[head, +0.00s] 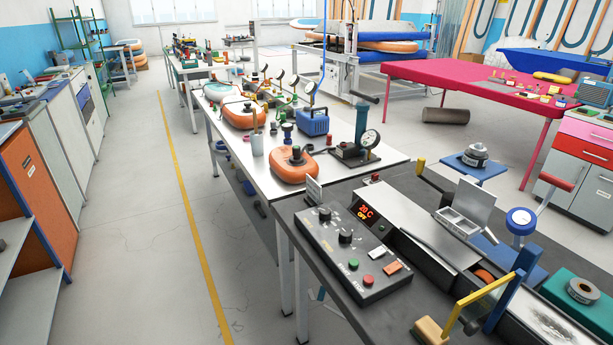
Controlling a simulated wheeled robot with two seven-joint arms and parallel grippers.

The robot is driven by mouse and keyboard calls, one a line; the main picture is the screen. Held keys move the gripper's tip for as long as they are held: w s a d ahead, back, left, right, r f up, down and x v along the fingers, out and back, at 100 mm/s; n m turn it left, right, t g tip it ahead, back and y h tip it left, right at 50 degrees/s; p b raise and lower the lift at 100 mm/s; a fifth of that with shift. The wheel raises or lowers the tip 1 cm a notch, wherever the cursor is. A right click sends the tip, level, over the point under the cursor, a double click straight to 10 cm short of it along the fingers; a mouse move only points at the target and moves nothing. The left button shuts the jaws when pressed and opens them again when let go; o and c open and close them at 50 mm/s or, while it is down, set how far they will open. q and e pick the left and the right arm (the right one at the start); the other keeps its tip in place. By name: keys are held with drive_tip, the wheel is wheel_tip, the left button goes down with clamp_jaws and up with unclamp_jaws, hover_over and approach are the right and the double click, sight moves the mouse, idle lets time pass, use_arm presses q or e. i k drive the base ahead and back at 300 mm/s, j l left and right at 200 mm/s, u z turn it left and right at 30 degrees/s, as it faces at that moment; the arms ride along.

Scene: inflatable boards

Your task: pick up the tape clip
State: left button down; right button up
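I cannot pick out a tape clip with certainty. A grey tape-like roll (583,290) lies on a teal block at the lower right. Another round grey roll (475,153) sits on a blue platform at the right. A small open-lidded metal box (463,222) stands on the near bench. A yellow bar with a wooden handle (478,303) stands near the bench's front edge; whether it is a clip I cannot tell. Neither of my grippers shows in the head view.
A pink table (465,75) stands at the back right. The left floor aisle (135,215) is clear.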

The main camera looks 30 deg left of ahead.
sight(374, 176)
drive_tip(key=u, duration=0.6)
drive_tip(key=i+j+z, duration=0.2)
drive_tip(key=i+j, duration=0.15)
drive_tip(key=j, duration=0.15)
drive_tip(key=i+j+z, duration=0.15)
drive_tip(key=i+j, duration=0.15)
drive_tip(key=j, duration=0.25)
drive_tip(key=i+j+z, duration=0.2)
drive_tip(key=j, duration=0.35)
drive_tip(key=i+j+z, duration=0.15)
drive_tip(key=i+j, duration=0.2)
drive_tip(key=j, duration=0.3)
drive_tip(key=i+j+z, duration=0.2)
drive_tip(key=j, duration=0.45)
drive_tip(key=i+j+z, duration=0.15)
drive_tip(key=j, duration=0.55)
drive_tip(key=i+j+z, duration=0.2)
drive_tip(key=j, duration=0.45)
drive_tip(key=j+z, duration=0.15)
drive_tip(key=j, duration=0.55)
